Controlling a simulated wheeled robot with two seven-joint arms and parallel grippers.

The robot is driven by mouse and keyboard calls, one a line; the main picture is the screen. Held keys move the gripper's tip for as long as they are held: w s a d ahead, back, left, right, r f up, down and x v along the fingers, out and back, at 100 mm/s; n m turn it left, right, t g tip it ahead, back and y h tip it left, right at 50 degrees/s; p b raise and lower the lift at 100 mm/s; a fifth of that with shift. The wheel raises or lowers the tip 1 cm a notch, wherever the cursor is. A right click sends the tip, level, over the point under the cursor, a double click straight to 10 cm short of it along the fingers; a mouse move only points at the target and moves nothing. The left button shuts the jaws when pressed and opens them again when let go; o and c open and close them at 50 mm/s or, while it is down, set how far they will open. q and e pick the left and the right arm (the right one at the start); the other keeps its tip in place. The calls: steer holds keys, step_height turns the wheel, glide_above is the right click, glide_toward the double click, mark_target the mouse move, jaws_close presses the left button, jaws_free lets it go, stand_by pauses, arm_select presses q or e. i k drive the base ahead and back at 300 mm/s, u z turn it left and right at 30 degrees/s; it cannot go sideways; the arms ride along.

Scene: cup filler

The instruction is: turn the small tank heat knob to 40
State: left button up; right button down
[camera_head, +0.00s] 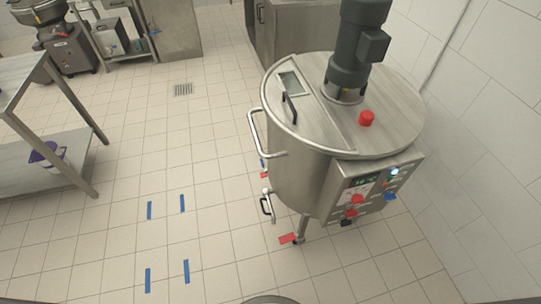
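A round steel tank (295,165) with a grey motor on its lid stands right of centre. A control panel (341,196) on its front right side carries a small dark display (362,180), red knobs (357,199) and a blue knob (390,197). A small light glows near the panel's top right. The labels and knob settings are too small to read, so I cannot tell which knob is the small tank heat knob. Neither gripper shows in the view.
A red button (367,118) sits on the tank lid, and a side handle (256,135) sticks out left. A steel table (40,165) stands at the left. A white tiled wall (490,130) is close on the right. Tiled floor with blue tape strips (182,203) is clear between.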

mark_target(357, 199)
steer(key=z, duration=3.9)
steer(key=i, duration=1.85)
steer(key=u, duration=3.15)
